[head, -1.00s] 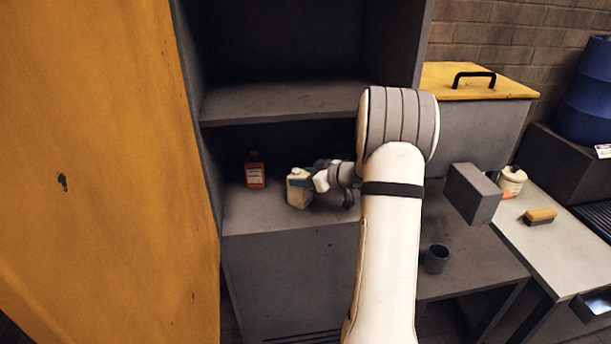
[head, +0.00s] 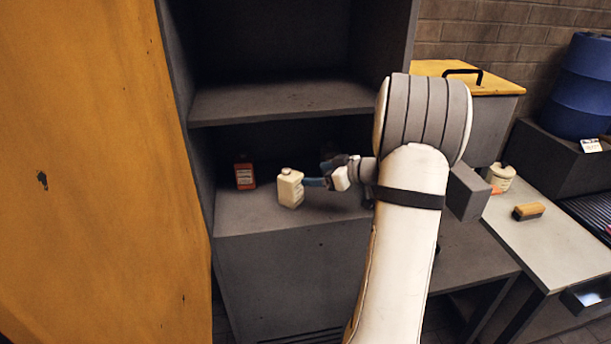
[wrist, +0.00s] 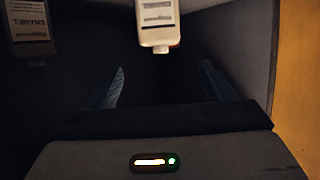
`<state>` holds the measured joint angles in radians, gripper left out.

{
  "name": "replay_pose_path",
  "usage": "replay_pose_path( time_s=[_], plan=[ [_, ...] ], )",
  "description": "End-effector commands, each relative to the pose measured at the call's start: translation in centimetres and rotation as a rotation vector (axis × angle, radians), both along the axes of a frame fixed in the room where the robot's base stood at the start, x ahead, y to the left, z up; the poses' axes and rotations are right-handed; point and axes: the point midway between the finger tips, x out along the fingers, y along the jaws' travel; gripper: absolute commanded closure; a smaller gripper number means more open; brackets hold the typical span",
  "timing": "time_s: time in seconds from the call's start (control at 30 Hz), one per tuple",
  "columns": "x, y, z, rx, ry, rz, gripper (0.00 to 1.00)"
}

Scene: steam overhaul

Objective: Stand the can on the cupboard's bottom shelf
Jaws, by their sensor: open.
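The can, a cream-white container with a cap and a printed label (head: 290,189), stands upright on the cupboard's bottom shelf (head: 262,219), near its front. In the wrist view the can (wrist: 157,22) shows at the top, beyond the fingertips. My gripper (head: 314,182) is to the right of the can, open and pointing left at it. In the wrist view the two blue fingers (wrist: 160,80) are spread with nothing between them. In the head view, I cannot tell whether a fingertip still touches the can.
An orange-red bottle (head: 245,175) stands behind and left of the can on the same shelf. The middle shelf (head: 285,99) is above, and the yellow door (head: 95,170) hangs open at left. A white table (head: 545,235) at right holds a brush (head: 528,211) and another pale container (head: 501,177).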

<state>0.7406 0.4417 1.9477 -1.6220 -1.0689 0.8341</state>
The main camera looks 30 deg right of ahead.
Motion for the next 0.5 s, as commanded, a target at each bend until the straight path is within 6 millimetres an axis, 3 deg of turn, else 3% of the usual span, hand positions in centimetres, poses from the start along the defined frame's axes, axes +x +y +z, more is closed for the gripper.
replay_pose_path(
  time_s=[0.1, 0.27, 0.37, 0.5],
  plan=[
    [-1.5, -0.9, 0.7, -0.001, 0.0, -0.002, 0.24],
    [-2.2, -1.2, 1.3, -0.008, -0.003, -0.008, 0.24],
    [-1.3, -0.7, 2.6, -0.056, -0.026, -0.06, 0.24],
    [0.6, 0.8, 6.0, -0.185, -0.066, -0.236, 0.24]
  ],
)
